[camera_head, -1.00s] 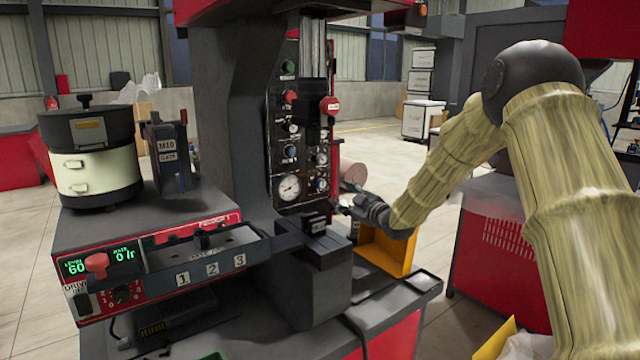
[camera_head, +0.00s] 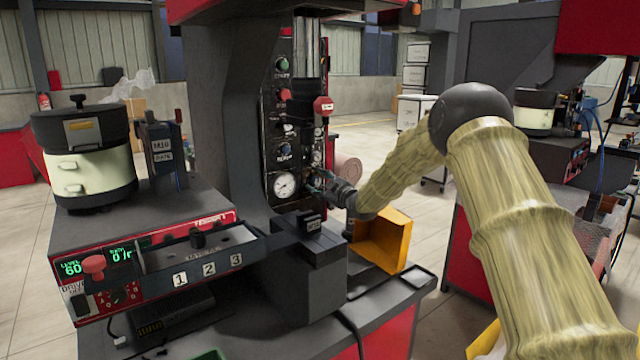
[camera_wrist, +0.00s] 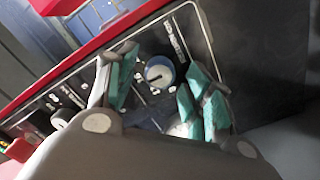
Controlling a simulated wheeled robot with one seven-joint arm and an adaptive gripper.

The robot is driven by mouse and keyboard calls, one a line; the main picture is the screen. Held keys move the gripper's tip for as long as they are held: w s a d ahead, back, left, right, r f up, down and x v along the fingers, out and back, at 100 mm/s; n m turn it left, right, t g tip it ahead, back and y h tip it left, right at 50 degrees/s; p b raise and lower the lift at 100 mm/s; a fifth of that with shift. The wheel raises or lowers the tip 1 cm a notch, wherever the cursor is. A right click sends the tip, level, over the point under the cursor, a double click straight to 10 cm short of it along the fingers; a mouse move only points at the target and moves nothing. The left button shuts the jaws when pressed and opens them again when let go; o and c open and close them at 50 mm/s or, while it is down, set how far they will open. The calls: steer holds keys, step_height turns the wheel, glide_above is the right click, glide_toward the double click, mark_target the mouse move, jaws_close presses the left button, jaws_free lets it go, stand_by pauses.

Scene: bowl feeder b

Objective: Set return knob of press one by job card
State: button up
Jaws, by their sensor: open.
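The press (camera_head: 221,110) stands in the middle of the head view. Its dark control panel (camera_head: 272,160) carries buttons, small knobs and a round white gauge (camera_head: 284,185). My gripper (camera_head: 319,182) is at the panel's lower right, beside the gauge. In the wrist view my gripper (camera_wrist: 157,86) is open, with teal finger pads on either side of a round blue-rimmed knob (camera_wrist: 158,72) with a pale face and a dark pointer line. I cannot tell whether the pads touch it. The knob's lettering is unreadable, and I cannot make out a job card.
A yellow bin (camera_head: 388,243) stands just below my forearm. A bowl feeder (camera_head: 88,155) stands at left on a red and grey console (camera_head: 150,225) with green displays. Open floor lies behind at right.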

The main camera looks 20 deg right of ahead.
steer(key=shift+w, duration=0.1)
steer(key=shift+c, duration=0.2)
steer(key=c, duration=1)
steer(key=m+p, duration=0.2)
steer(key=m, duration=0.2)
steer(key=shift+r, duration=0.1)
steer(key=shift+m+p, duration=1)
steer(key=shift+m, duration=1.3)
